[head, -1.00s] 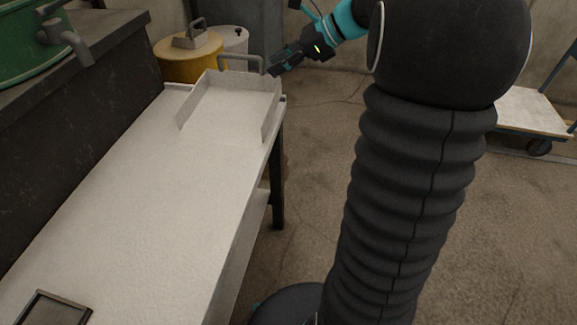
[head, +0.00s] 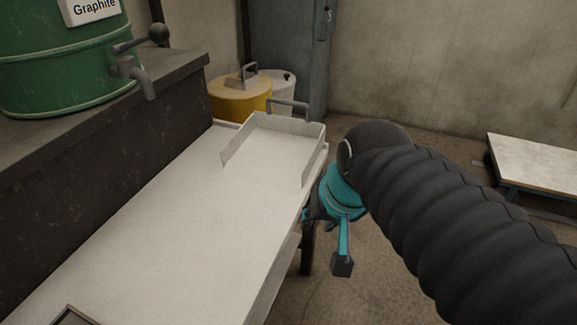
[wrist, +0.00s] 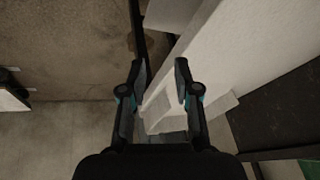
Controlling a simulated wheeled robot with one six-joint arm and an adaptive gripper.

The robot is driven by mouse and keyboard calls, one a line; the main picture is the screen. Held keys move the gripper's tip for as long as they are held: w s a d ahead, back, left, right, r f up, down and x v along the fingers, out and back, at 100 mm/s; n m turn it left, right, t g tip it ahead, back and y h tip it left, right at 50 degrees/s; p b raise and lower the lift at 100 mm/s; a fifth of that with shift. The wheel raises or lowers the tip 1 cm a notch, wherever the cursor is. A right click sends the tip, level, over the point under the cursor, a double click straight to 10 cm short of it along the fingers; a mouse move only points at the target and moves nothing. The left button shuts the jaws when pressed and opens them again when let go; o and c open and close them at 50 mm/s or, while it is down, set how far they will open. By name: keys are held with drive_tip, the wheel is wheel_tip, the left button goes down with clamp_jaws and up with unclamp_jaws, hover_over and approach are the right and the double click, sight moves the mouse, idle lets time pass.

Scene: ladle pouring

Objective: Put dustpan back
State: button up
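The dustpan is a pale, shallow pan with low side walls (head: 312,161) and a grey bar handle (head: 287,106). It lies at the far end of the white table (head: 165,235) in the head view, with its handle at the back. In the wrist view, my gripper (wrist: 160,70) is open, its two fingers apart with nothing held between them.
A green drum (head: 62,60) with a tap stands on a dark raised ledge (head: 110,130) at left. A yellow container (head: 238,100) and a white one (head: 285,92) stand behind the table. A flat cart (head: 535,160) is at right. Floor between is clear.

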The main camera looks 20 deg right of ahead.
drive_tip(key=s+n, duration=0.1)
drive_tip(key=s+f+n, duration=0.1)
drive_tip(key=shift+s+d+f+n+t+h, duration=0.15)
drive_tip(key=shift+n+t+h, duration=0.15)
drive_tip(key=shift+n+h, duration=0.1)
idle(0.4)
